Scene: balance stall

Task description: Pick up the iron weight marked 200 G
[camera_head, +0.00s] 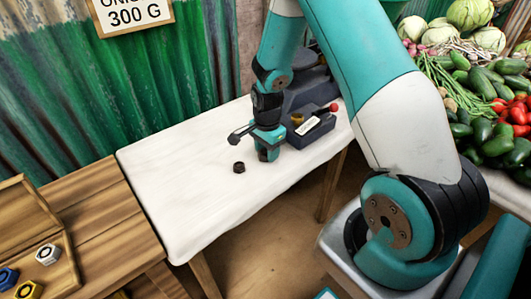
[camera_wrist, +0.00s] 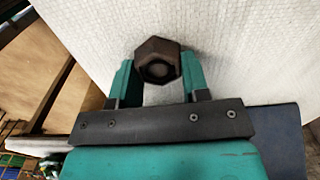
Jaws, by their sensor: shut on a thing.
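My gripper (camera_head: 268,155) is low over the white cloth, at the left of the dark scale. In the wrist view, my gripper's two teal fingers (camera_wrist: 158,78) are closed on a rusty brown hexagonal iron weight (camera_wrist: 158,48), one finger on each side. A round recess shows in its face; no marking can be read.
The cloth-covered table (camera_head: 195,205) is bare at its left. The dark scale (camera_head: 308,128) stands close at the right. A wooden table (camera_head: 105,225) holds a box with coloured weights at the left. Vegetables (camera_head: 480,90) are heaped at the right. A sign reads 300 G (camera_head: 133,15).

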